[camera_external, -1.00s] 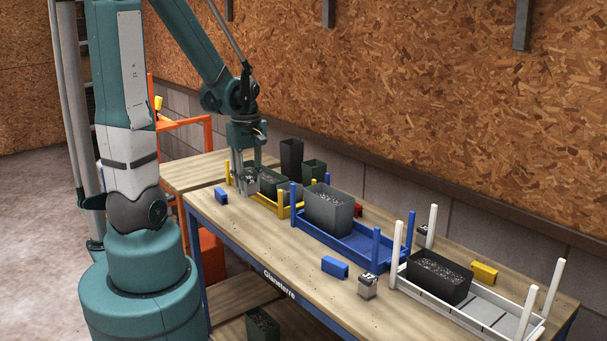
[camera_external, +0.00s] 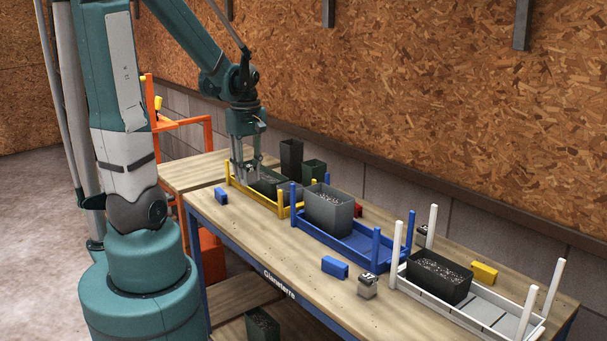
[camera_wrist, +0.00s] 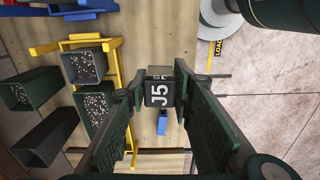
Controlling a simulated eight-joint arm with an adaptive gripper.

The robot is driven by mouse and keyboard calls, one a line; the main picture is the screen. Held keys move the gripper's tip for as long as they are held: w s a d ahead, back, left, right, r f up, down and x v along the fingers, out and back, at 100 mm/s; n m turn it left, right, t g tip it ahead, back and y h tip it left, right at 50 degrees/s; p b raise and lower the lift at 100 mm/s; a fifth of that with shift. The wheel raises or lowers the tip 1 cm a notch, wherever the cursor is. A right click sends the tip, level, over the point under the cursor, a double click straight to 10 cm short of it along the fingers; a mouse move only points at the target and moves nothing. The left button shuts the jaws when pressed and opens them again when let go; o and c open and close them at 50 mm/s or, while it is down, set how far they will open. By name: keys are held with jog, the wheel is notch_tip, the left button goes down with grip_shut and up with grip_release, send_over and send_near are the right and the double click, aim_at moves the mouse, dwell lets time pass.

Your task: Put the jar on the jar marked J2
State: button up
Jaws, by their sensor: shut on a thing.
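My gripper (camera_external: 245,172) is shut on a small grey jar (camera_external: 252,171) with a dark lid, above the near side of the yellow-posted tray. In the wrist view the held jar (camera_wrist: 158,93) sits between the finger pads, with a white J5 on its dark top. Another small grey jar (camera_external: 367,288) stands on the bench front, right of the middle; its top marking is too small to read surely. A third small jar (camera_external: 422,230) stands at the back, partly behind a white post. No J2 marking is legible.
The blue tray (camera_external: 365,251) holds a grey soil-filled planter (camera_external: 329,208). A white tray (camera_external: 480,318) holds a black one (camera_external: 438,278). Posts rise at tray corners. Blue blocks (camera_external: 334,267) lie along the front; the bench front has bare stretches.

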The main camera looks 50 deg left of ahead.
aim_at(248, 166)
notch_tip(248, 166, up, 8)
jog(key=shift+f, duration=0.25)
jog(key=w+d+r+m+p, duration=0.25)
jog(key=w+d+m, duration=0.25)
jog(key=w+d, duration=1.65)
jog(key=w+d+f+m+p, duration=0.15)
jog(key=w+d, duration=0.35)
jog(key=d, duration=0.6)
jog(key=w+d+f+m+p, duration=0.1)
jog(key=w+d+m, duration=0.1)
jog(key=w+d, duration=0.65)
jog(key=s+d+f, duration=0.3)
jog(key=f, duration=0.2)
jog(key=shift+f, duration=0.25)
jog(key=shift+f, duration=3)
